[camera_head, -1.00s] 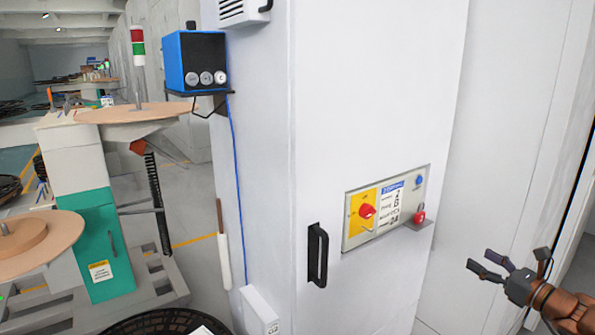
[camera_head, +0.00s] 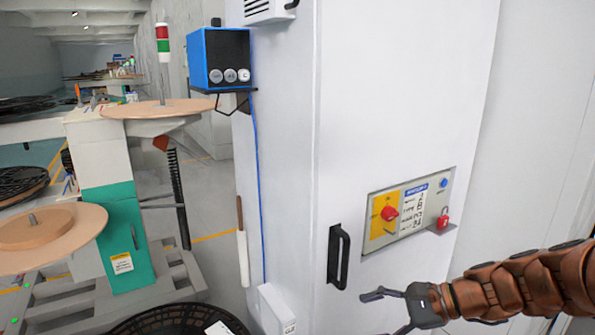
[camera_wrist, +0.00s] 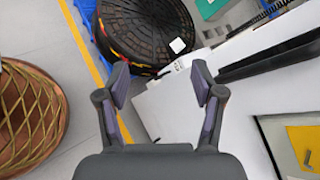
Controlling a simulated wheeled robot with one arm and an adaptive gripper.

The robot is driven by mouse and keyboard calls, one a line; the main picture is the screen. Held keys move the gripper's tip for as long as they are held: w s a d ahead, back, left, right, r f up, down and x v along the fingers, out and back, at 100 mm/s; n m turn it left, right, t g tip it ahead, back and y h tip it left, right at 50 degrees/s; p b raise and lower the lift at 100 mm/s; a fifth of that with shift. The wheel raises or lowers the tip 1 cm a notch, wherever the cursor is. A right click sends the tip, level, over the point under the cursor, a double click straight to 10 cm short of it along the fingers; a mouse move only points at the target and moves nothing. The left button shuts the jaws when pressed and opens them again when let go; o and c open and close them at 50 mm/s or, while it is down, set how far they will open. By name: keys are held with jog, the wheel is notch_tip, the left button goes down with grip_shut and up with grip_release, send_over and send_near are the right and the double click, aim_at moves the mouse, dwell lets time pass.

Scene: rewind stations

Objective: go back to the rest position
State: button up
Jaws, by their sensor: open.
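My gripper (camera_head: 384,312) is at the lower right of the head view, in front of the white cabinet (camera_head: 400,110), below its control panel. The jaws are open and empty. The panel (camera_head: 407,211) has a red knob on yellow, and a red padlock (camera_head: 442,218) sits on a small shelf at its right. A black door handle (camera_head: 338,257) is left of the panel. In the wrist view the open fingers (camera_wrist: 161,90) point past the cabinet's edge toward the floor and a black reel.
A blue box (camera_head: 219,57) with dials is mounted on the cabinet's left side. A rewind station with tan discs (camera_head: 160,109) and a teal cabinet (camera_head: 130,240) stands at left. A black reel (camera_head: 165,320) is low in front. A woven basket (camera_wrist: 30,118) shows in the wrist view.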

jog(key=s+a+f+n+g+h, duration=0.1)
jog(key=s+f+n+g+h, duration=0.15)
jog(key=s, duration=0.35)
jog(key=s+a+f+n+g+h, duration=0.1)
jog(key=s+n+h, duration=0.1)
jog(key=s+n, duration=0.35)
jog(key=s+a+f+n+g+h, duration=0.1)
jog(key=s+f+n+g+h, duration=0.15)
jog(key=s, duration=0.55)
jog(key=s+d+n+h, duration=0.4)
jog(key=s+d, duration=0.2)
jog(key=s+p+v, duration=0.2)
jog(key=p+v, duration=0.8)
jog(key=s+a+r+p+v, duration=0.1)
jog(key=s+p+v, duration=0.1)
jog(key=p+v, duration=0.8)
jog(key=shift+s+d+r+t+h, duration=0.2)
jog(key=shift+s+r+t+h, duration=0.15)
jog(key=shift+s+r, duration=0.2)
